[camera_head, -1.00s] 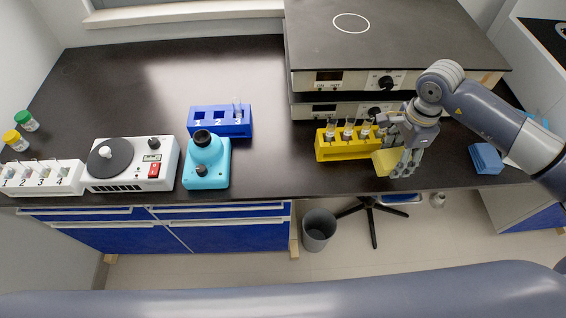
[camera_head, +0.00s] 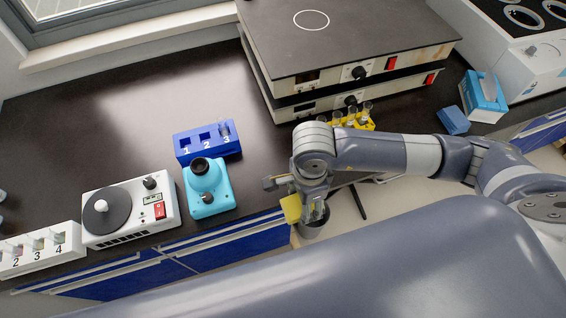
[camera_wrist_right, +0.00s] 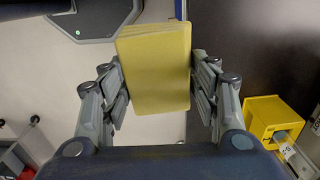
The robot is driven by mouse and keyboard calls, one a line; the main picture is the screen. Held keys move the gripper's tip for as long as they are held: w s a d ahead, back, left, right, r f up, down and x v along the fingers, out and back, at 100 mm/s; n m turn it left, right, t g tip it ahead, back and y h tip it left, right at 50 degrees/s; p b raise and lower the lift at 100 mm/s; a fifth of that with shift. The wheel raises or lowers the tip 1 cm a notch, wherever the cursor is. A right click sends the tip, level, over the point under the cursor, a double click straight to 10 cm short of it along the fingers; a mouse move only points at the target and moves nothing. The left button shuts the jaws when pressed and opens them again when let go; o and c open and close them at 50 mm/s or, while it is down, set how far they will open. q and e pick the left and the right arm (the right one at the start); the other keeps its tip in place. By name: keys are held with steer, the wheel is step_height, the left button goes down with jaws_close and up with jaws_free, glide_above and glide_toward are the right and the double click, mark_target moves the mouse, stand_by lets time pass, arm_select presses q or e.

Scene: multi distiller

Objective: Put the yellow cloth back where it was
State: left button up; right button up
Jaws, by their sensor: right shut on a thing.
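The yellow cloth (camera_head: 291,208) is a folded square pad. My right gripper (camera_head: 312,214) is shut on it, near the front edge of the dark bench (camera_head: 110,105). The right wrist view shows the cloth (camera_wrist_right: 154,75) between the two fingers of the right gripper (camera_wrist_right: 155,95), with pale floor and the dark bench edge behind it. The yellow rack (camera_head: 362,124) with several tubes stands behind my right arm, partly hidden. In the right wrist view the yellow rack (camera_wrist_right: 268,118) is at the right, apart from the cloth. My left gripper is out of view.
A blue cloth (camera_head: 453,121) lies at the right of the bench, beside a blue tissue box (camera_head: 484,98). A turquoise device (camera_head: 208,190), a blue rack (camera_head: 207,142), a white device (camera_head: 128,212) and a white numbered rack (camera_head: 38,250) stand left. Stacked heating plates (camera_head: 345,40) stand behind.

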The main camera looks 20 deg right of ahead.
steer(key=w+p, duration=0.1)
steer(key=w, duration=0.3)
steer(key=shift+w, duration=0.2)
steer(key=p, duration=0.3)
glide_above(286, 171)
steer(key=shift+s+f, duration=0.15)
steer(key=shift+f, duration=0.85)
step_height(286, 171, down, 2)
steer(key=shift+p, duration=0.6)
steer(key=shift+f, duration=0.3)
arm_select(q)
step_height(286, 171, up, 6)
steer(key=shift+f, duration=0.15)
arm_select(e)
steer(key=shift+f, duration=0.1)
